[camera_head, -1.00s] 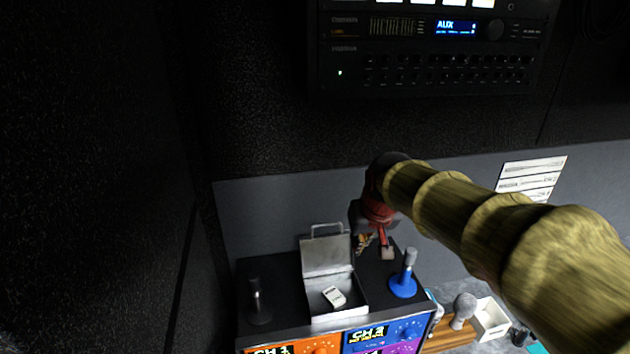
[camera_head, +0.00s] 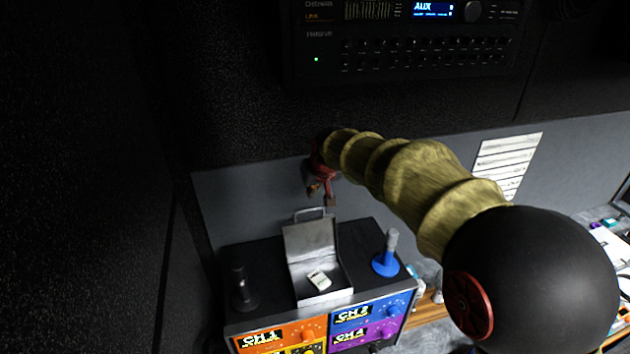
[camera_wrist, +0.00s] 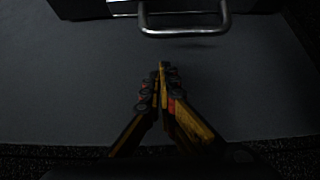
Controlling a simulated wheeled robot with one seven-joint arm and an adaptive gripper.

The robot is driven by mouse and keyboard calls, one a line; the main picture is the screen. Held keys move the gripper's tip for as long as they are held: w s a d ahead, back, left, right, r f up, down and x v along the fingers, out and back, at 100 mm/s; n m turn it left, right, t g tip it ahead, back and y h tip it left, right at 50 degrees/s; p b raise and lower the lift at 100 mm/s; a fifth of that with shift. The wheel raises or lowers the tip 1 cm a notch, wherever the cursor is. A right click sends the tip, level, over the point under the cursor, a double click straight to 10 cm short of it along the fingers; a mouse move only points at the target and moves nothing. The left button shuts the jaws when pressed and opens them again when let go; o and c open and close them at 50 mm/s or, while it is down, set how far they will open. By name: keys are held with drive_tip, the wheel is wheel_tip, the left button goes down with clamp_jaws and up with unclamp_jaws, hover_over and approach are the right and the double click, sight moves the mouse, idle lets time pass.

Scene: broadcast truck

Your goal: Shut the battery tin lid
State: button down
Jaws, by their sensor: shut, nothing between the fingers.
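The battery tin (camera_head: 322,294) is a grey metal box on top of the dark equipment rack. Its lid (camera_head: 310,246) stands open, raised at the back, with a wire handle (camera_head: 309,214) at its top edge. A small white item (camera_head: 319,280) lies inside the tin. My gripper (camera_head: 322,194) is above and behind the raised lid, near the grey wall. In the wrist view my gripper (camera_wrist: 163,68) has its fingertips together and empty, just short of the metal handle (camera_wrist: 184,28); I see no contact.
A microphone on a blue stand (camera_head: 386,260) is right of the tin, and a dark microphone stand (camera_head: 241,288) is left. Coloured channel panels (camera_head: 370,313) face the front. The grey wall (camera_head: 255,195) is close behind the rack.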

drive_tip(key=s, duration=0.1)
drive_tip(key=s+d+p, duration=0.1)
drive_tip(key=s, duration=0.1)
drive_tip(key=shift+s, duration=0.3)
drive_tip(key=shift+s, duration=0.1)
drive_tip(key=shift+f+b, duration=0.1)
drive_tip(key=shift+b, duration=0.25)
